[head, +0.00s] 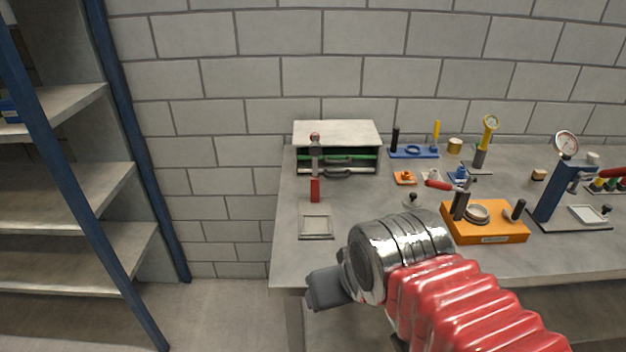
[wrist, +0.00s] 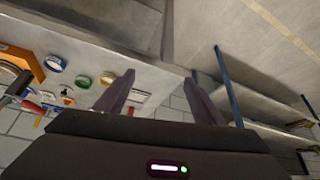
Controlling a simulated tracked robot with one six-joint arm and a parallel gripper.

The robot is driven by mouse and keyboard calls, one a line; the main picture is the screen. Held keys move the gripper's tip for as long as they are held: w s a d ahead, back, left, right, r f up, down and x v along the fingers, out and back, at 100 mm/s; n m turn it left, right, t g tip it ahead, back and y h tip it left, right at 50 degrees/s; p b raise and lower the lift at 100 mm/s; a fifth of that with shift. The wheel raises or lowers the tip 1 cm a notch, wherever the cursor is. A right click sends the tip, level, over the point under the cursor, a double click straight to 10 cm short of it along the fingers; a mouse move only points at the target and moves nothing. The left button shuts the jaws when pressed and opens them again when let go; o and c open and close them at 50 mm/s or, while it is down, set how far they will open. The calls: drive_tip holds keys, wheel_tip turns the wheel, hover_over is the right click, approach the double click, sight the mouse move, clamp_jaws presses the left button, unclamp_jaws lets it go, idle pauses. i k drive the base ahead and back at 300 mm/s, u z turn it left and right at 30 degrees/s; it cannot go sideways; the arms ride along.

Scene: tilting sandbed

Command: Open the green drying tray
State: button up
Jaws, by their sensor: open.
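The green drying tray (head: 356,157) shows as a thin green front edge inside a small grey cabinet (head: 336,132) at the back left of the bench. A dark handle is at its front, and a second dark handle shows just below. The tray appears pushed in. My gripper (head: 325,290) is in front of the bench's front left corner, well short of the cabinet and apart from it. In the wrist view my gripper's two dark fingers (wrist: 160,92) are spread with nothing between them. I cannot make out the green tray in the wrist view.
A small square tray (head: 316,226) lies nearer. An orange fixture (head: 490,222), a blue tool stand (head: 413,152) and a gauge press (head: 562,185) fill the right. Shelving (head: 75,205) stands left across a gap.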

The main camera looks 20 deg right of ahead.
sight(350, 154)
drive_tip(key=k, duration=1.3)
drive_tip(key=z, duration=0.15)
drive_tip(key=i, duration=1.4)
drive_tip(key=u, duration=0.6)
drive_tip(key=i, duration=0.4)
drive_tip(key=u, duration=0.35)
